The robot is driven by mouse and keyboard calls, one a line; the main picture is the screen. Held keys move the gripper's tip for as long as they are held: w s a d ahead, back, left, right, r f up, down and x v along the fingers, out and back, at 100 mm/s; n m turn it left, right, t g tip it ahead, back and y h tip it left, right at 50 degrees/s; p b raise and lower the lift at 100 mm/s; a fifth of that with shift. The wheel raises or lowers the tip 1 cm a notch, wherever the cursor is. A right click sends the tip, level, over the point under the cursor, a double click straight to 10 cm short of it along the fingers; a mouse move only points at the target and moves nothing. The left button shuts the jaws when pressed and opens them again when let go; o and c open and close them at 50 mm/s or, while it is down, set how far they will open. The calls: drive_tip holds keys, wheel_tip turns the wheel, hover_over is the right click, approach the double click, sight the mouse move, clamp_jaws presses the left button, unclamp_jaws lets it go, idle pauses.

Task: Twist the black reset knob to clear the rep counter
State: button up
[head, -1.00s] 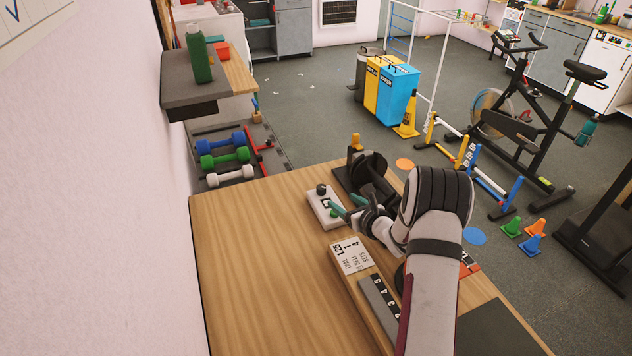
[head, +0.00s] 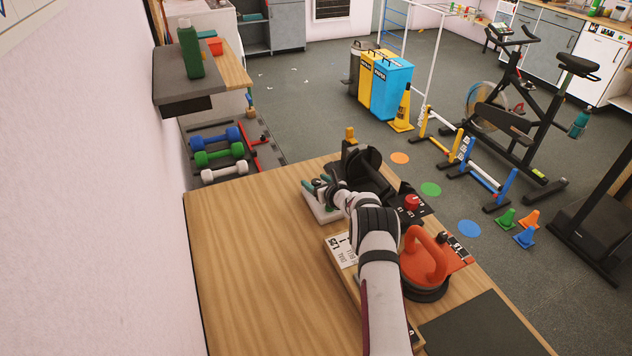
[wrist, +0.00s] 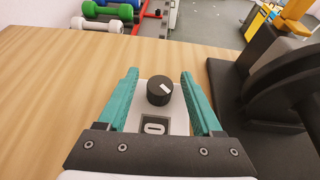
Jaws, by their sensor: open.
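The black reset knob (wrist: 159,92) is a short round cylinder with a white mark on its top. It stands on the white rep counter (wrist: 179,120), which has a small dark-framed display (wrist: 155,127) showing what looks like a 0. My gripper (wrist: 160,74) is open, with a teal finger on each side of the knob and a visible gap on both sides. In the head view my gripper (head: 318,187) is over the counter (head: 322,215) and hides the knob there.
A black stand with a wheel (head: 358,165) is close on the counter's right. An orange kettlebell (head: 425,255) and a printed card (head: 341,250) are nearer on the table. The wooden table (head: 250,260) is clear to the left.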

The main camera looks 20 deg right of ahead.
clamp_jaws()
drive_tip(key=shift+r+m+h, duration=0.1)
drive_tip(key=shift+m+h, duration=0.2)
drive_tip(key=shift+h, duration=0.1)
drive_tip(key=shift+m+h, duration=1.3)
drive_tip(key=shift+h, duration=0.2)
unclamp_jaws()
drive_tip(key=v, duration=1.5)
drive_tip(key=shift+s+r, duration=0.25)
drive_tip(key=shift+s, duration=0.05)
